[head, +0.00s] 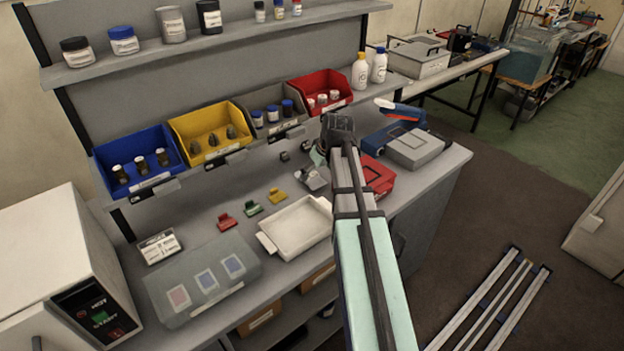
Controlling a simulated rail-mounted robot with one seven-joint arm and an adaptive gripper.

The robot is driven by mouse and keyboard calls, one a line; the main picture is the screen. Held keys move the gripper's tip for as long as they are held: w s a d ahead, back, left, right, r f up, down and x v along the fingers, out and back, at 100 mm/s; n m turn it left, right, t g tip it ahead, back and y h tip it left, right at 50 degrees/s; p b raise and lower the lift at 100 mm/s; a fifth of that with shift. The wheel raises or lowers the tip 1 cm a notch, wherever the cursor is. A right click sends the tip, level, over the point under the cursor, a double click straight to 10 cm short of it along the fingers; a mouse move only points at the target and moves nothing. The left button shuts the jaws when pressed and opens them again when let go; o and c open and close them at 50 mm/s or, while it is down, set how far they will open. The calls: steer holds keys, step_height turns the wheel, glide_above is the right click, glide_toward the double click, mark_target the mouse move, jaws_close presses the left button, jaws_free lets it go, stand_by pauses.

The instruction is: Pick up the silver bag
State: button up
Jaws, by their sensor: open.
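A small silver-grey thing, which looks like the silver bag (312,180), lies on the bench just left of the red case. My gripper (318,158) is open at the end of my arm, over the back middle of the bench, close behind the bag in the picture. My wrist and arm hide much of the gripper, so its fingertips are hard to make out. I cannot tell whether it touches the bag.
A white tray (296,228), small red, green and yellow pieces, and a red case (377,176) surround the bag. Blue (134,166), yellow (210,137), grey and red (321,95) bins stand behind. A blue device and grey box (415,148) sit right.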

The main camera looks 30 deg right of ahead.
mark_target(313, 177)
steer(key=shift+p+x, duration=0.7)
steer(key=shift+x, duration=1.7)
steer(key=shift+a+r, duration=0.1)
steer(key=c, duration=1.2)
